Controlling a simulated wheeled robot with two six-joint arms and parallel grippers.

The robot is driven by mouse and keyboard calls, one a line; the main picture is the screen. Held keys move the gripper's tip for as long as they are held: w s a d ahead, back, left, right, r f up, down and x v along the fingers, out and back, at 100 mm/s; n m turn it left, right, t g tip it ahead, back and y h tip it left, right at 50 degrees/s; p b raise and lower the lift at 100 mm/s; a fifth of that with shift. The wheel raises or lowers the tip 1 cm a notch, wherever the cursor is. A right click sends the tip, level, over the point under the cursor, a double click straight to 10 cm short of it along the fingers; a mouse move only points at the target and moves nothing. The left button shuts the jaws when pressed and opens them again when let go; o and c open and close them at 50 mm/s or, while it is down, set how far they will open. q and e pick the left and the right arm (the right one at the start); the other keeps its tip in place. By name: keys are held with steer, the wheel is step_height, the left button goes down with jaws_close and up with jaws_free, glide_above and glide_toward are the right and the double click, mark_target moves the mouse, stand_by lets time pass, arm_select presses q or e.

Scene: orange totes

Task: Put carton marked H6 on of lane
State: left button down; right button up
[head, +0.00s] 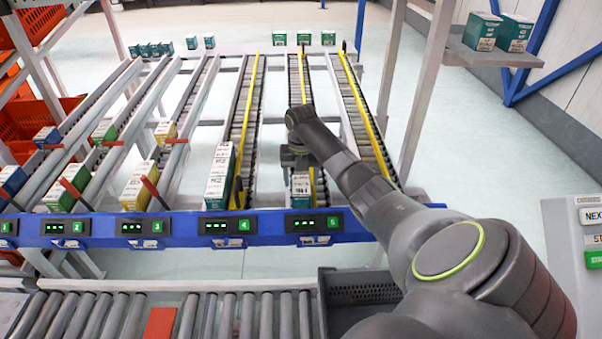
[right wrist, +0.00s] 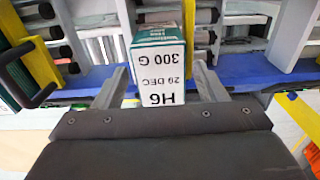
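The carton marked H6 (right wrist: 158,84) is white and green, and its label reads upside down in the right wrist view. In the head view this carton (head: 301,190) stands at the front end of the lane above the display marked 5 (head: 320,223). My right gripper (head: 298,160) is over it, with the arm reaching in from the right. In the right wrist view the right gripper's fingers (right wrist: 161,66) are either side of the carton, with a narrow gap showing on each side, so it looks open. My left gripper is not in view.
Another tall carton (head: 220,176) stands in the lane to the left, beside a yellow divider (head: 247,120). Several cartons stand in the lanes further left. A dark crate (head: 352,290) sits on the roller conveyor (head: 225,314) in front. A side shelf (head: 490,55) holds two green cartons.

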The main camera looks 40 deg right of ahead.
steer(key=shift+o, duration=0.7)
step_height(320, 180, up, 18)
steer(key=p, duration=0.6)
steer(key=shift+f+p, duration=0.25)
steer(key=shift+p, duration=0.15)
steer(key=shift+f, duration=0.1)
